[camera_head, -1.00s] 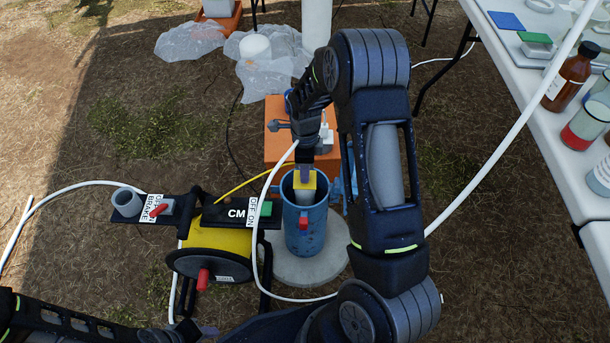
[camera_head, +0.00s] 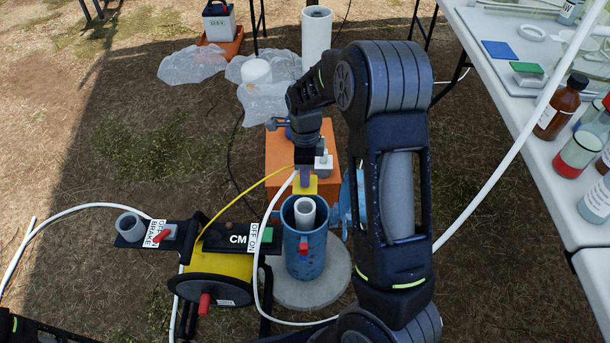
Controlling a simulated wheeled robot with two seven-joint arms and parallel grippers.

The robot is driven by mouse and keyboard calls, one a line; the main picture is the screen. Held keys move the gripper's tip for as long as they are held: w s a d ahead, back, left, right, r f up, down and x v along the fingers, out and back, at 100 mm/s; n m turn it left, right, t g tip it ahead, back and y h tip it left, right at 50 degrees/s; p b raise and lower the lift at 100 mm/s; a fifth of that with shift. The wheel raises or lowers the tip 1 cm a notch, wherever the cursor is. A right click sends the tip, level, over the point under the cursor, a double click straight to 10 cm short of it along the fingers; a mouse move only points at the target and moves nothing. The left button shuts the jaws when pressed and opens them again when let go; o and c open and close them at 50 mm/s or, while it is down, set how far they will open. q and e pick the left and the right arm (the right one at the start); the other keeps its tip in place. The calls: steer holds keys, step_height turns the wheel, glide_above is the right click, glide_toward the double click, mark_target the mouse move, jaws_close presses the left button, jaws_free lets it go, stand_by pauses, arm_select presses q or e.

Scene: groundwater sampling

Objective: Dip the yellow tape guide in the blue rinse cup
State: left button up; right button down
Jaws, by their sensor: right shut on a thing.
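The yellow tape guide (camera_head: 303,185) is in the jaws of my right gripper (camera_head: 305,172), just behind the rim of the blue well casing (camera_head: 305,245). A pale inner pipe (camera_head: 305,211) stands open inside the casing. My left gripper is out of view; only a piece of my left arm shows at the bottom left.
The tape reel (camera_head: 220,268) stands left of the casing, with a yellow tape (camera_head: 245,191) rising from it. A white tube (camera_head: 268,225) loops beside the casing. A white table (camera_head: 545,150) with bottles is at the right.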

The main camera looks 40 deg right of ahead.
stand_by(0.5)
steer(key=shift+a+r+n+p, duration=0.2)
steer(key=shift+r+n+p, duration=0.1)
steer(key=shift+p, duration=0.1)
steer(key=a+r+n+p, duration=1.3)
steer(key=a+n+p, duration=0.3)
steer(key=n, duration=0.8)
steer(key=p, duration=0.3)
steer(key=shift+a+r+n, duration=0.4)
